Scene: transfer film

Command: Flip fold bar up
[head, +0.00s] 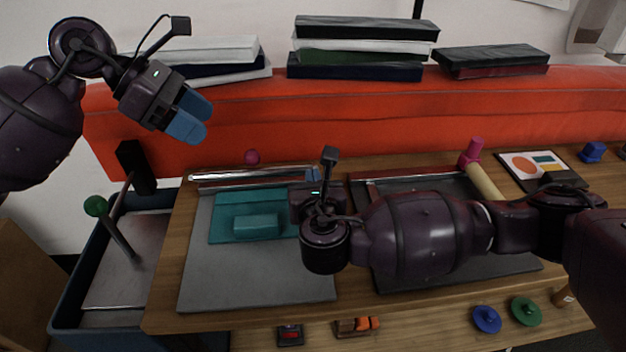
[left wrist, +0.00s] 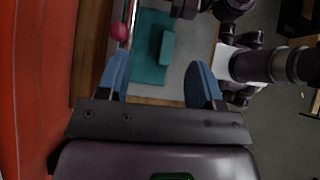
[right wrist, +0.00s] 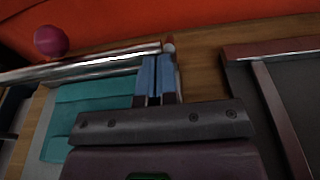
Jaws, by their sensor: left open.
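A silver bar (head: 245,175) lies along the back edge of the left grey plate (head: 255,283), with a pink ball knob (head: 252,156) just behind it. The bar lies low and flat. My right gripper (head: 313,174) is over the bar's right end. In the right wrist view its blue fingers (right wrist: 157,65) are together, with their tips at the bar (right wrist: 90,66) near its end; nothing clear shows between them. My left gripper (head: 195,115) is raised at the upper left, apart from the bar. In the left wrist view its fingers (left wrist: 160,75) are wide apart and empty.
A teal sheet with a raised teal block (head: 257,226) lies on the left plate. A dark framed tray (head: 455,265) is at the right, partly behind my right arm. A green-knobbed lever (head: 96,206) stands over a blue bin at the left. A red sofa back lies behind the table.

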